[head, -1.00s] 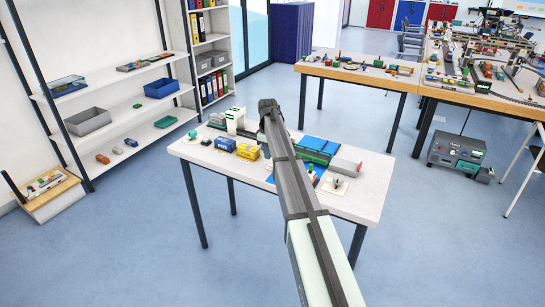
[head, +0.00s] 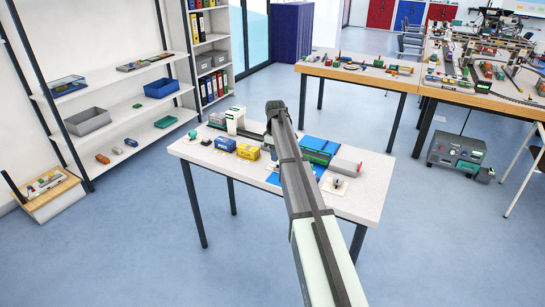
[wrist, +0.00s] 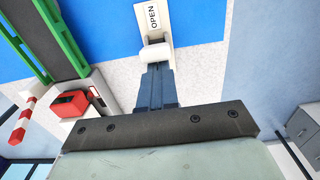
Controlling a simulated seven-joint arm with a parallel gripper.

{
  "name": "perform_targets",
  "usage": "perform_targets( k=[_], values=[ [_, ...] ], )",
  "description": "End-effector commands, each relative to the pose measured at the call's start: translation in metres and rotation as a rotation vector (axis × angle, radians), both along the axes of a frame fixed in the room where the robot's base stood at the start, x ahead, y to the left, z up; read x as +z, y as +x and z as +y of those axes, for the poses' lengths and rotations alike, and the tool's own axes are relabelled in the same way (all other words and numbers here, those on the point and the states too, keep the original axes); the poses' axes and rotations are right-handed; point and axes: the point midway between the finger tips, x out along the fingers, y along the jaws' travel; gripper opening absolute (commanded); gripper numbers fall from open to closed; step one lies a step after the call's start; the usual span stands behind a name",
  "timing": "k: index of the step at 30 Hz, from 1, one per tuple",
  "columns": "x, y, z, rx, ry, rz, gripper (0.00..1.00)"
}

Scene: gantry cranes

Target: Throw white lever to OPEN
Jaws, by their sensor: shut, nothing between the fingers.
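The white lever (wrist: 155,53) shows in the wrist view as a short block at the near end of a pale plate (wrist: 153,18) marked OPEN. The OPEN word lies beyond the lever. My gripper (wrist: 156,67) is shut and empty, with its fingertips right at the lever's near edge. I cannot tell whether they touch it. In the head view my arm reaches over the white table (head: 358,208) and hides the lever and the fingers.
In the wrist view, green rails (wrist: 62,35), a red-and-white barrier (wrist: 22,120) and a red part (wrist: 70,104) lie left of my fingers. In the head view, a yellow block (head: 248,152) and a blue block (head: 225,144) stand left of my arm.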

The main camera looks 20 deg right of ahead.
Motion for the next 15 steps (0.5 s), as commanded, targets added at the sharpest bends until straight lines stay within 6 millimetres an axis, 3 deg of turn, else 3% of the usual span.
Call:
perform_targets(
  k=[15],
  values=[
    [0.0001,0.0057,0.0047,0.001,0.000,0.000,0.00]
  ],
)
